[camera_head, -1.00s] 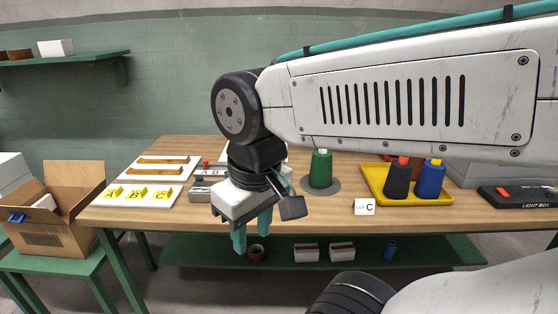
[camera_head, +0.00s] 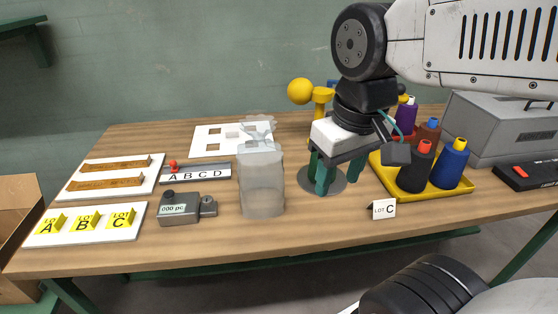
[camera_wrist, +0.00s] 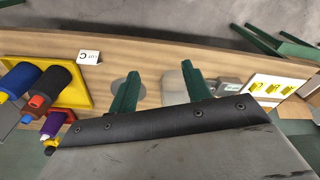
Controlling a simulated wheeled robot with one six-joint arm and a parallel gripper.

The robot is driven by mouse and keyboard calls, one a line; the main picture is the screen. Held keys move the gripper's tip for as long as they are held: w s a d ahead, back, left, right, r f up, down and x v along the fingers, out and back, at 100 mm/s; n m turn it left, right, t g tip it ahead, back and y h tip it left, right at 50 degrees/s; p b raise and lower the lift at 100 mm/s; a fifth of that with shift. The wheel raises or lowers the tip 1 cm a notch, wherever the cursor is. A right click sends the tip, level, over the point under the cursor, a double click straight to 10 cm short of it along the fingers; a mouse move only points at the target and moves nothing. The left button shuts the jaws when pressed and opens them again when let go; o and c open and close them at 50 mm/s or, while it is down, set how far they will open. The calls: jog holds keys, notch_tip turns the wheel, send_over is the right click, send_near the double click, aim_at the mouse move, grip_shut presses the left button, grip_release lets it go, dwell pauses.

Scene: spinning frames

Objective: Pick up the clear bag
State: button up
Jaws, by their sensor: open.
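The clear bag (camera_head: 262,190) stands upright on the wooden table, left of my gripper in the head view. It is see-through and greyish, with a gathered top. My gripper (camera_head: 338,182) is open, fingers pointing down, apart from the bag and over a grey round disc. In the wrist view my gripper (camera_wrist: 161,73) shows two separated green fingers. A pale see-through shape, likely the bag (camera_wrist: 173,83), shows there, partly hidden by the right finger.
A grey counter box (camera_head: 180,208) and an A B C D slider (camera_head: 196,173) stand left of the bag. A yellow tray (camera_head: 455,187) with several cones is right of my gripper. A LOT C card (camera_head: 383,209) stands near the front edge.

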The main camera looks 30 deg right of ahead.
jog(key=w+a+r+n, duration=0.1)
jog(key=w+r+n, duration=0.15)
jog(key=w, duration=1.35)
jog(key=n, duration=0.2)
send_over(259, 139)
jog(key=f, duration=0.3)
jog(key=shift+w+d+f+y, duration=0.1)
jog(key=shift+w+d+y, duration=0.2)
jog(key=shift+d+y, duration=0.1)
jog(key=shift+n, duration=0.25)
jog(key=f, duration=0.7)
jog(key=shift+w+a+f, duration=0.2)
jog(key=shift+w+f, duration=0.1)
jog(key=shift+w, duration=0.05)
grip_shut()
